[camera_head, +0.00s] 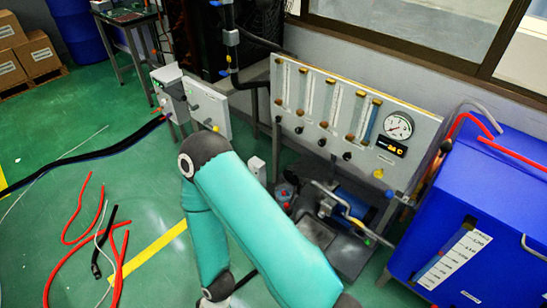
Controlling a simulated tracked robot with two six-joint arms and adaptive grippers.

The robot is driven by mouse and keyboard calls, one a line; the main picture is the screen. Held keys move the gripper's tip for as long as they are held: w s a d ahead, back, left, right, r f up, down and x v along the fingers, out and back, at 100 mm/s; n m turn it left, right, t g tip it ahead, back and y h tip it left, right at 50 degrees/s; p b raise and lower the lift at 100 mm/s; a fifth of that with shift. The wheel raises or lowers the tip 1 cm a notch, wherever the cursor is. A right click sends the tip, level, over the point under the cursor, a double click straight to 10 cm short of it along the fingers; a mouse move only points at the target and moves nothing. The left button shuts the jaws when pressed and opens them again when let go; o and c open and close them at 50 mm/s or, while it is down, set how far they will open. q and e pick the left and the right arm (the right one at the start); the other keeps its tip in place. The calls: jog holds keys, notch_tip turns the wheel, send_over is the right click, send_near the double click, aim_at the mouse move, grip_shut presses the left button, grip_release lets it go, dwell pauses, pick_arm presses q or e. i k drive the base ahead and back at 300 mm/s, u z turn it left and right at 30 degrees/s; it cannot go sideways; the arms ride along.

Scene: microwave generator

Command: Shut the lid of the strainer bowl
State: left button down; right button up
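I cannot make out the strainer bowl or its lid for certain. A low pump unit with a blue motor (352,203) and grey pipework stands on the floor below the gauge panel, partly hidden by one of my teal arms. That arm crosses the lower middle of the head view, bends at a dark joint and runs down to the bottom edge. Its gripper is not visible, and I see no other gripper clearly.
A panel with flow tubes and a round gauge (398,125) stands behind the pump. A blue tank (484,215) with a level scale is at right. Red hoses (85,215) and a black cable lie on the green floor at left. Cardboard boxes (37,55) sit far left.

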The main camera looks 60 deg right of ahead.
aim_at(289, 176)
jog(key=u, duration=0.2)
jog(key=i, duration=0.8)
jog(key=z, duration=1.5)
jog(key=i, duration=0.2)
jog(key=z, duration=2.05)
jog(key=k, duration=0.6)
jog(key=z, duration=0.25)
jog(key=i, duration=1.6)
jog(key=u, duration=0.3)
